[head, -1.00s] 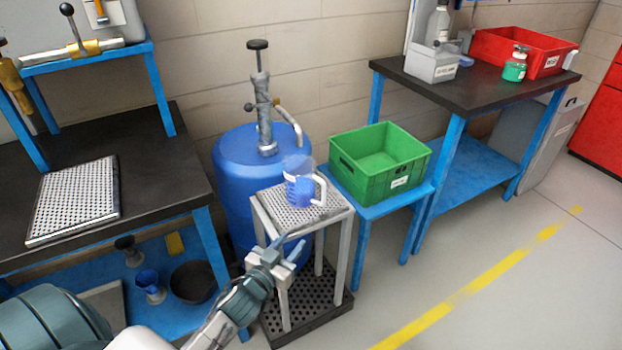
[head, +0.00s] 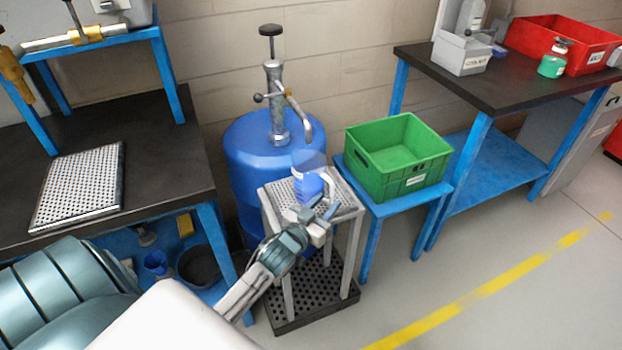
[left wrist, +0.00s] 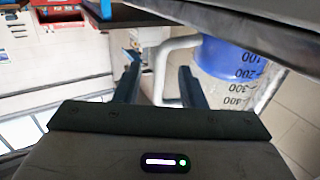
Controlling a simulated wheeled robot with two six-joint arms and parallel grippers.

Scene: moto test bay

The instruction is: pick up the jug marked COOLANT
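A clear jug with blue liquid (head: 309,188) stands upright on the small perforated stand (head: 345,208). In the left wrist view the jug (left wrist: 228,60) shows blue contents and printed marks of 100 to 400. Its white handle (left wrist: 178,44) runs down into the gap between my left fingers. My left gripper (head: 322,212) is at the jug's front right side in the head view. In the left wrist view this gripper (left wrist: 160,78) is open, its fingers apart on either side of the handle. No COOLANT mark on the jug is legible. My right gripper is not in view.
A blue drum (head: 245,150) with a hand pump (head: 275,100) stands behind the stand. A green crate (head: 425,182) on a low blue table is close on the right. A dark workbench (head: 165,150) is at left. The floor at front right is clear.

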